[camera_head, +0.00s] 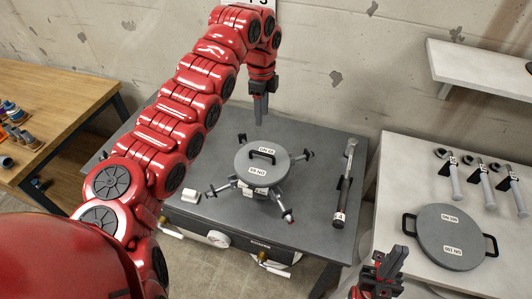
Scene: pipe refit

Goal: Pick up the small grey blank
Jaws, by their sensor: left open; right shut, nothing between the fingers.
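A smaller-looking grey round blank (270,172) with one black handle on top and white labels sits in the middle of the dark table, above a fitting with several arms spread around it. A larger-looking grey disc (440,232) with two black side handles lies on the pale bench at the right. My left gripper (260,110) points down behind and above the middle blank, apart from it, open and empty. My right gripper (389,262) is at the lower right, between the dark table and the bench, shut and empty.
A long dark-handled tool (343,186) lies on the dark table (310,232) right of the blank. Several grey-handled tools (478,180) lie on the bench. A wall shelf (485,72) is at upper right. A wooden table (60,95) with small parts stands left.

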